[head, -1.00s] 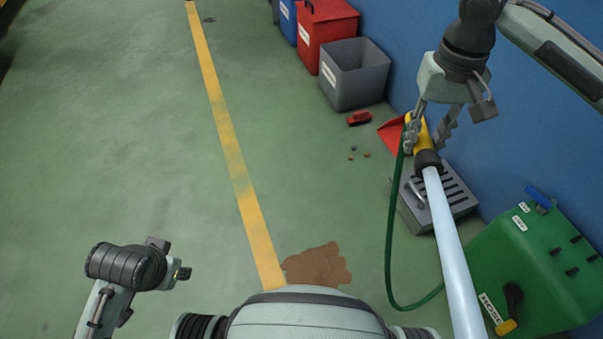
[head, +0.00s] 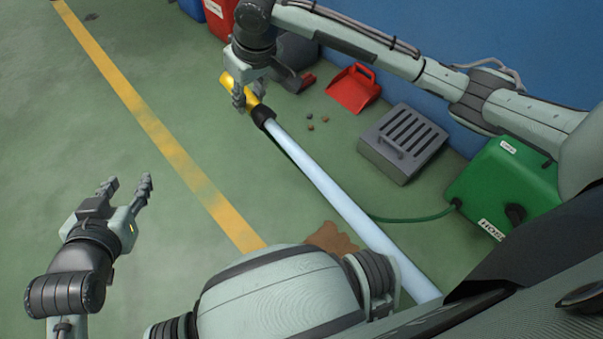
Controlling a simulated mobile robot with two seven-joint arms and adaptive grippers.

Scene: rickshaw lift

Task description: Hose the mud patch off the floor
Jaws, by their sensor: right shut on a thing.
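The brown mud patch (head: 332,237) lies on the floor beside the end of the yellow line, partly hidden by my body. My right gripper (head: 245,98) is shut on the yellow hose nozzle (head: 257,92), which has a black tip. A pale blue water jet (head: 335,192) runs from the tip toward the lower right. In the picture it passes along the right side of the mud; where it lands is not clear. The green hose (head: 412,217) runs from the green hose box (head: 512,180). My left gripper (head: 129,187) is open and empty at the left.
A grey bin (head: 296,48) and red bin (head: 222,14) stand behind my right gripper. The floor at the left is clear.

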